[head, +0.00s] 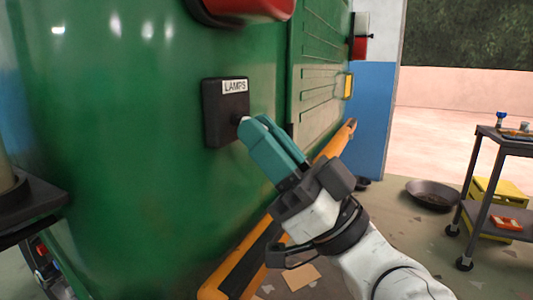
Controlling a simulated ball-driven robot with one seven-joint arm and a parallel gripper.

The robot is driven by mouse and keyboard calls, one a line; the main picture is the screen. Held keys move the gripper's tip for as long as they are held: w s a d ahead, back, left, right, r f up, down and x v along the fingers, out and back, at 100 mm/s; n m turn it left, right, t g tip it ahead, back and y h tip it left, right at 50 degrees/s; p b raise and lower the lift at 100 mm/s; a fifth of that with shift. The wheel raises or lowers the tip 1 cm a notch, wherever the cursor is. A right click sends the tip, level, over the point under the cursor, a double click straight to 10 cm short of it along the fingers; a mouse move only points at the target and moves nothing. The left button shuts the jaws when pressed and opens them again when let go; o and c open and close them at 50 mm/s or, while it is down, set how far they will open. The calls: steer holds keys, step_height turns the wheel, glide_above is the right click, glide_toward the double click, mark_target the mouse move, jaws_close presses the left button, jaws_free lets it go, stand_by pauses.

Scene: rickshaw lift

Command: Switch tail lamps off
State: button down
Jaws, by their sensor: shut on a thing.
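A black switch box (212,108) with a white "LAMPS" label (235,87) is fixed to the green rickshaw body (130,190). My gripper (245,121), with teal fingers, reaches up from the lower right to the box's lower right part. Its fingers are shut on a small dark switch knob (237,118), mostly hidden by the fingertips. The knob's exact position cannot be told. A red lamp housing (245,10) shows above the box, cut by the top edge; whether it is lit is unclear.
A yellow-orange bar (235,275) runs diagonally below my arm. A dark stand (35,208) is at the left. At the right are a grey trolley (490,165), a yellow crate (485,190) and a dark pan (433,194) on the floor. A blue and white pillar (375,110) stands behind.

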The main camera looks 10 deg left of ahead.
stand_by(0.4)
steer(key=c, duration=1.1)
jaws_free()
steer(key=b+v, duration=0.2)
steer(key=v, duration=0.9)
